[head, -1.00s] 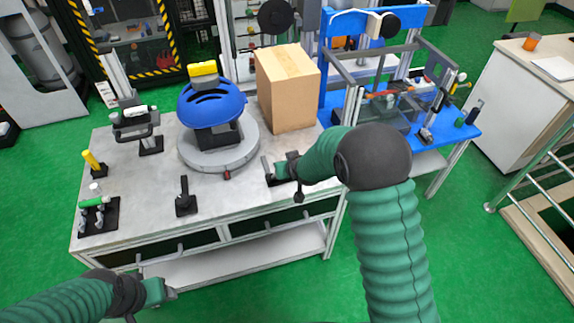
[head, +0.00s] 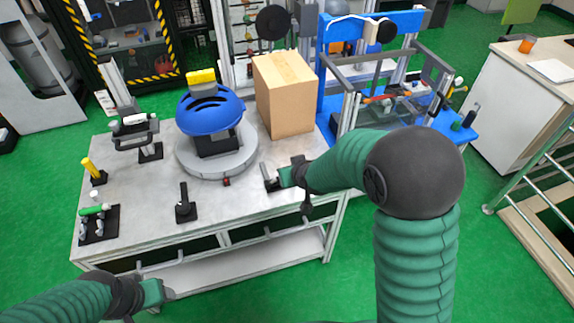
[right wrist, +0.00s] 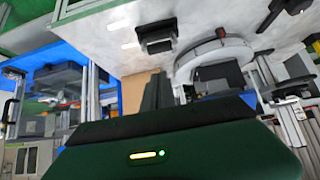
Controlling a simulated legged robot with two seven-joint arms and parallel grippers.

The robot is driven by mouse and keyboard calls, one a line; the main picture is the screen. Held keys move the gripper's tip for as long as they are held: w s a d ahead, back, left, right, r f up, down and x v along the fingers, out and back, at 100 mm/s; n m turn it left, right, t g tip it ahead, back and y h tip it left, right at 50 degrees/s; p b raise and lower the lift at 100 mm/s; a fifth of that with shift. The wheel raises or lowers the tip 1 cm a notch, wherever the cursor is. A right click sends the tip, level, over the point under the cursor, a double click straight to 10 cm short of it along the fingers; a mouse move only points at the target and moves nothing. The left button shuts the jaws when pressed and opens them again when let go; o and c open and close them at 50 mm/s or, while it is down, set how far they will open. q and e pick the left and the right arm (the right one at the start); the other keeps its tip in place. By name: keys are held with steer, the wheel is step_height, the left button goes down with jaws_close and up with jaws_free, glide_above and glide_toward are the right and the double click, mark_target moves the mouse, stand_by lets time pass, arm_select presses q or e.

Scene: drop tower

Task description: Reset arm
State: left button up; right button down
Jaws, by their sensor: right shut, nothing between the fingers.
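My right gripper (head: 282,177) is over the front right part of the grey workbench (head: 140,222), beside a small dark holder (head: 272,185). In the head view its fingers partly overlap the holder, so I cannot tell whether they touch. In the right wrist view the dark fingers (right wrist: 160,92) are together with nothing between them, and a dark holder (right wrist: 157,38) stands apart beyond them. My left gripper (head: 165,293) is low in front of the bench, away from everything on it; its fingers are too small to read.
A blue helmet (head: 210,110) sits on a round grey turntable (head: 217,163). A cardboard box (head: 287,100) stands behind my right gripper. A blue-framed rig (head: 335,75) is at the right. Another dark holder (head: 185,208) and small tools are at the left. Green floor surrounds the bench.

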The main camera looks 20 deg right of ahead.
steer(key=shift+s, duration=0.15)
steer(key=shift+s+r, duration=0.15)
